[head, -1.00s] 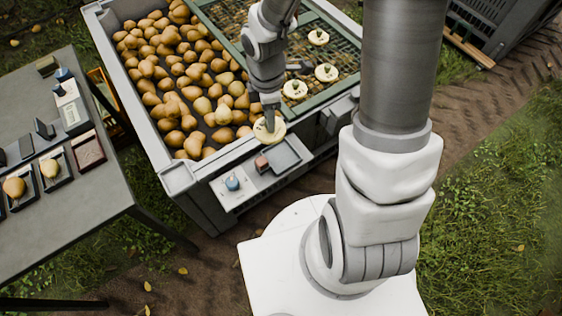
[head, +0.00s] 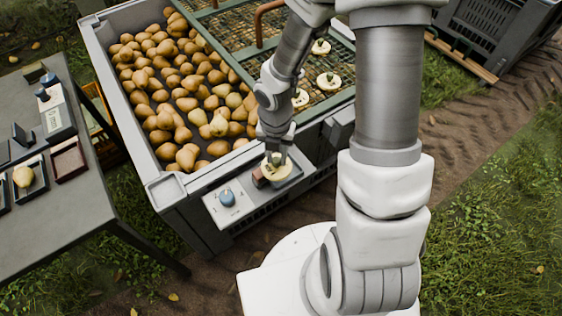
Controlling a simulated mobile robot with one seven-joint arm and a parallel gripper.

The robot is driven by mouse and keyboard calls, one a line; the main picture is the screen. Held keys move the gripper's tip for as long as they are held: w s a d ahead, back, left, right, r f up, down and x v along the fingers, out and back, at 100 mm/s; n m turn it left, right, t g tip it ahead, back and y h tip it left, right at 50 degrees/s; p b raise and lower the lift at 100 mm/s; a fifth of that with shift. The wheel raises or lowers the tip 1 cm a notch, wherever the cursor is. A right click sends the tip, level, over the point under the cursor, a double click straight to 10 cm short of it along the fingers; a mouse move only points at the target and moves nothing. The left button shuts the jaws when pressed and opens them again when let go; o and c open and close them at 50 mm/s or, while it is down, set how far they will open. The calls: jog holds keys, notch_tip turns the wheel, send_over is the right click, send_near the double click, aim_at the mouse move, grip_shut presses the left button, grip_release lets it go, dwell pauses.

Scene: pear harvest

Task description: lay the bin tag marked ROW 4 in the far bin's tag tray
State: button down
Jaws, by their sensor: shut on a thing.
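My gripper (head: 274,158) points down at the front ledge of the large pear bin (head: 165,192). The tag's marking is not readable. Three similar cream tags lie on the mesh: a near one (head: 300,98), a middle one (head: 329,81) and a far one (head: 320,47), their markings too small to read.
A small brown block (head: 260,178) sits at the tray's left, beside a blue knob (head: 227,197). Pears (head: 195,95) fill the bin's left part. A grey table (head: 70,215) with small trays stands at left. Another grey bin (head: 490,35) stands at top right.

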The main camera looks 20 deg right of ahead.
jog(key=w+d+f, duration=0.2)
jog(key=shift+w+f+b, duration=0.1)
jog(key=shift+w+b, duration=0.2)
jog(key=shift+w, duration=0.1)
jog(key=shift+f+b, duration=1.15)
jog(key=shift+f, duration=0.8)
jog(key=shift+f, duration=0.35)
jog(key=c, duration=0.6)
grip_release()
jog(key=shift+c, duration=0.2)
notch_tip(320, 180, up, 13)
jog(key=p, duration=0.6)
jog(key=shift+f, duration=0.15)
